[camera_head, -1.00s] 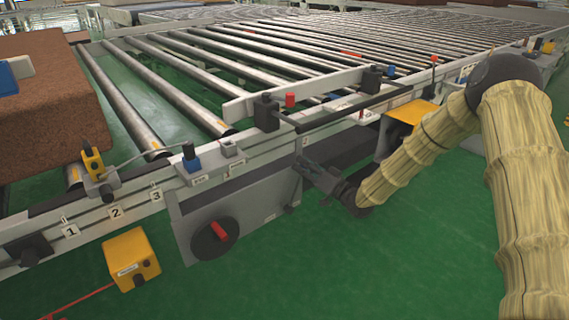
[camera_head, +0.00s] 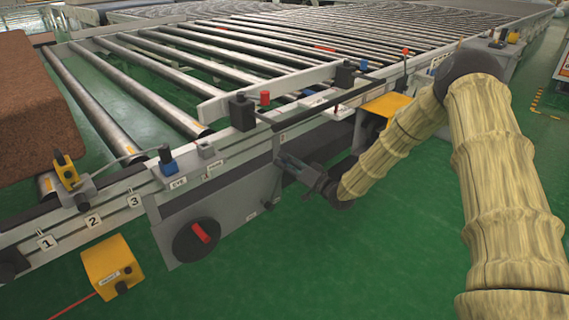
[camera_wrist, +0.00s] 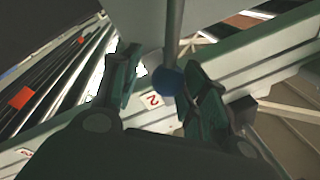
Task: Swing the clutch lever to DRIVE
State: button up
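In the wrist view, a grey rod with a round blue knob (camera_wrist: 168,81) hangs down between my fingers; it looks like the clutch lever, but no DRIVE mark is readable there. My gripper (camera_wrist: 160,80) is open, one finger on each side of the knob. The right finger is close to the knob, and I cannot tell whether it touches. A gap shows at the left finger. In the head view my gripper (camera_head: 283,162) is low at the conveyor's side, by the right end of the grey box. The blue knob cannot be made out there.
The roller conveyor (camera_head: 232,113) runs along the back. A grey box with a red-handled dial (camera_head: 197,240) hangs left of my gripper. A yellow box (camera_head: 112,268) stands front left. A black bar (camera_head: 325,104) runs above my gripper. Green floor is clear in front.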

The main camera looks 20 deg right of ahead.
jog(key=shift+a, duration=0.2)
jog(key=v, duration=1.2)
dwell(0.4)
jog(key=s+a+f+g+h, duration=0.2)
jog(key=s+a+f, duration=0.1)
jog(key=s+f, duration=0.3)
jog(key=s+a+f+g+h, duration=0.2)
jog(key=s+a+f+g, duration=0.1)
jog(key=f, duration=0.5)
jog(key=s+a+f+g+h, duration=0.2)
jog(key=s+a+f, duration=0.25)
jog(key=f, duration=0.35)
jog(key=s+f+g+h, duration=0.2)
jog(key=s+f+g, duration=0.1)
jog(key=s, duration=0.8)
jog(key=s+f+g+h, duration=0.1)
jog(key=s+f+g, duration=0.2)
jog(key=s, duration=0.8)
jog(key=s+f+g+h, duration=0.2)
jog(key=s+f+g, duration=0.1)
jog(key=s, duration=0.8)
notch_tip(320, 180, up, 28)
jog(key=p, duration=2.8)
jog(key=shift+s+d+n+g, duration=0.3)
jog(key=shift+n, duration=0.1)
